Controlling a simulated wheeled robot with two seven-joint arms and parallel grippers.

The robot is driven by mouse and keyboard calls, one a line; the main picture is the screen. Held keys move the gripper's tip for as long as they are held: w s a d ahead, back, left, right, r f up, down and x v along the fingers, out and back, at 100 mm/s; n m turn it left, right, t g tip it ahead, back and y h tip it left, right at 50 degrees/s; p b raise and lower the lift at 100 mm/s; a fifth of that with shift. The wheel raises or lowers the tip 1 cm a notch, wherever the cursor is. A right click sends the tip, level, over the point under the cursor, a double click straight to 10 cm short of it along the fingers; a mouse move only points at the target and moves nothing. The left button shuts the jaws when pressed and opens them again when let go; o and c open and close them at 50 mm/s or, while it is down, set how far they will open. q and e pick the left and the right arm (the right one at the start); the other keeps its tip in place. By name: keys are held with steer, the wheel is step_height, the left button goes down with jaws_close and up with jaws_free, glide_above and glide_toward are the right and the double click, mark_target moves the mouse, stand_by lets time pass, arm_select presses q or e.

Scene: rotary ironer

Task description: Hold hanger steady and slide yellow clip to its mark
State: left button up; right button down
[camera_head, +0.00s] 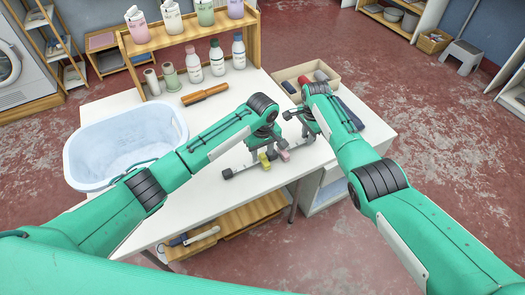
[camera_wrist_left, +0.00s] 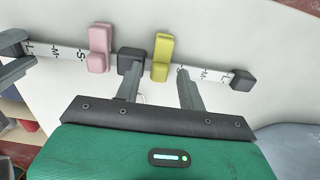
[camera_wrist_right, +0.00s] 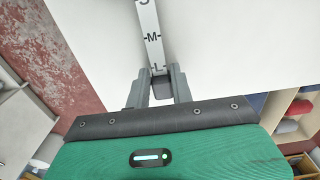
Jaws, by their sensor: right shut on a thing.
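The hanger is a white bar (camera_wrist_left: 210,74) with printed size letters, a dark middle block (camera_wrist_left: 130,60) and dark end blocks. The yellow clip (camera_wrist_left: 162,56) sits on the bar just right of the middle block in the left wrist view. It also shows in the head view (camera_head: 264,160). A pink clip (camera_wrist_left: 98,48) sits on the other side of the block. My left gripper (camera_wrist_left: 157,76) is open, its fingertips to either side of the yellow clip, with gaps. My right gripper (camera_wrist_right: 157,74) is shut on the hanger's end beside the L mark.
A pale blue basket (camera_head: 125,145) stands on the white table's left. An open box (camera_head: 305,72) with rolled cloths is at the back right. The table (camera_head: 215,118) is clear around the hanger.

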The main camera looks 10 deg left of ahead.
arm_select(q)
jaws_close()
steer(key=s+a, duration=0.2)
steer(key=a, duration=0.1)
steer(key=s+a, duration=0.1)
steer(key=a, duration=0.1)
steer(key=shift+s+a, duration=0.2)
steer(key=shift+s, duration=0.2)
jaws_free()
step_height(320, 180, up, 12)
stand_by(0.4)
